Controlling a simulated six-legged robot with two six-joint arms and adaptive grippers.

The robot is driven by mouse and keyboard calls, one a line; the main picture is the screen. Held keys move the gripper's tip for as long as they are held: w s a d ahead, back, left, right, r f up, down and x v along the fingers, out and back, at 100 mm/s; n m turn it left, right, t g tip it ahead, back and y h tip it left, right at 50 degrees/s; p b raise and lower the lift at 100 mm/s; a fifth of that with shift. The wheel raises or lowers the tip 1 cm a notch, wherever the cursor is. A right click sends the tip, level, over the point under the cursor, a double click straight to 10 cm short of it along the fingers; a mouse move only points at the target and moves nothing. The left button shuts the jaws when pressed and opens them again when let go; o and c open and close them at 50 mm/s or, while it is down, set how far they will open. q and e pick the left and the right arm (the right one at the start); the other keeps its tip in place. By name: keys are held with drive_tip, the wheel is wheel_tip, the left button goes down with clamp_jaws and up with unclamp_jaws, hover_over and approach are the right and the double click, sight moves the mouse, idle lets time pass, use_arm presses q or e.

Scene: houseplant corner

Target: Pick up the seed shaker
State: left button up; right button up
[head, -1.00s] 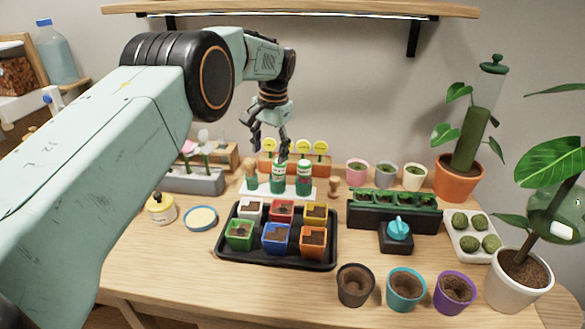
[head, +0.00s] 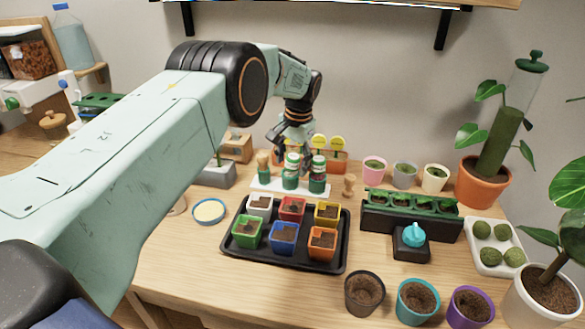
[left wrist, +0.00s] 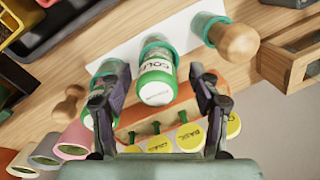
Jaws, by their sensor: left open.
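A green seed shaker (head: 291,170) with a white label stands in the middle of a row on a white strip (head: 262,187). It shows large in the left wrist view (left wrist: 157,80), with part of its lettering readable. A similar shaker (head: 317,176) stands to its right, and a wooden-topped item (head: 264,162) in a teal holder to its left. My left gripper (head: 290,150) is open at the tops of this row. In the left wrist view its fingers (left wrist: 152,88) appear on either side of the middle shaker; contact cannot be told. My right gripper is not in view.
A black tray (head: 232,254) of coloured soil pots lies in front of the row. A small wooden peg (head: 349,185) stands right of it. Yellow round plant tags (head: 337,142) stand behind, close to the gripper. A dark planter (head: 410,222) is further right.

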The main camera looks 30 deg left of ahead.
use_arm(q)
drive_tip(key=shift+f, duration=0.3)
drive_tip(key=shift+s+d+r, duration=0.15)
drive_tip(key=shift+s+r, duration=0.1)
drive_tip(key=shift+s, duration=0.1)
drive_tip(key=shift+w+f, duration=0.3)
drive_tip(key=shift+w, duration=0.05)
drive_tip(key=c, duration=0.5)
drive_tip(key=shift+s+r, duration=0.2)
drive_tip(key=shift+s, duration=0.05)
drive_tip(key=c, duration=0.7)
drive_tip(key=shift+w+f, duration=0.1)
drive_tip(key=shift+w, duration=0.05)
